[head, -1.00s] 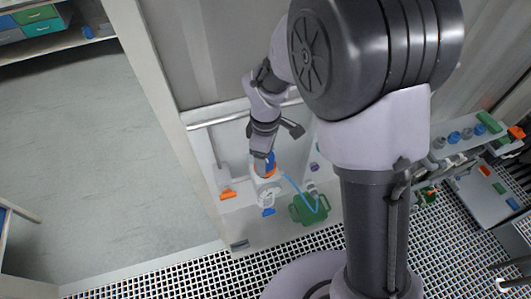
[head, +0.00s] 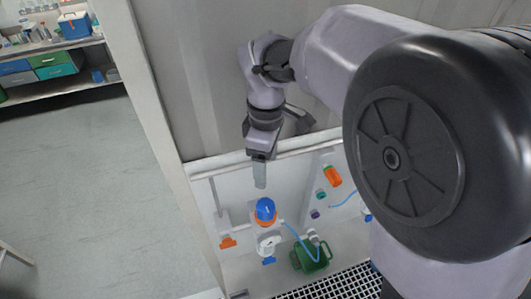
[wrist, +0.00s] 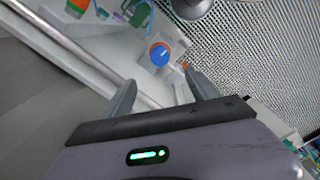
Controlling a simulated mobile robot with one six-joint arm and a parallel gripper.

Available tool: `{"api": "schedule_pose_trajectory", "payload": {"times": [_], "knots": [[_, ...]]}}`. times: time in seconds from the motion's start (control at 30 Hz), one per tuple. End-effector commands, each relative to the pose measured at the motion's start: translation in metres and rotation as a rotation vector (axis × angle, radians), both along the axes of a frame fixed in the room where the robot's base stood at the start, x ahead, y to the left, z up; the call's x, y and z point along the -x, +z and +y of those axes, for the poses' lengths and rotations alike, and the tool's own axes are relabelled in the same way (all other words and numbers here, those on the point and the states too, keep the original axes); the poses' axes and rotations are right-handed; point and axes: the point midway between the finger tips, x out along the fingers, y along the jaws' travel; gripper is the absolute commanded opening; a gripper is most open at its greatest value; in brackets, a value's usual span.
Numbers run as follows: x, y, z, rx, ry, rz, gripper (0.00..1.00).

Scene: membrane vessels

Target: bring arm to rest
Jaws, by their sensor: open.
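My arm reaches over the white bench from the upper right in the head view. My gripper (head: 260,174) points down, open and empty, above and behind a vessel with a blue cap (head: 265,209) and an orange ring under it. Clear space shows between the gripper and the cap in the head view. In the wrist view my two fingers (wrist: 158,92) are spread apart with nothing between them. The blue cap (wrist: 160,54) lies beyond the fingertips there.
A white rail (head: 225,162) runs along the bench's back. A green jug (head: 311,257) with a blue tube stands right of the vessel. An orange-topped bottle (head: 332,176) and small caps are farther right. A grated floor (head: 335,286) lies in front; open floor is left.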

Motion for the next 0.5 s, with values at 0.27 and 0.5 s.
{"api": "schedule_pose_trajectory", "payload": {"times": [0.27,0.5], "knots": [[0.001,-0.004,-0.001,-0.002,-0.011,-0.003,0.69],[0.059,-0.092,-0.04,-0.139,-0.539,-0.132,0.69]]}}
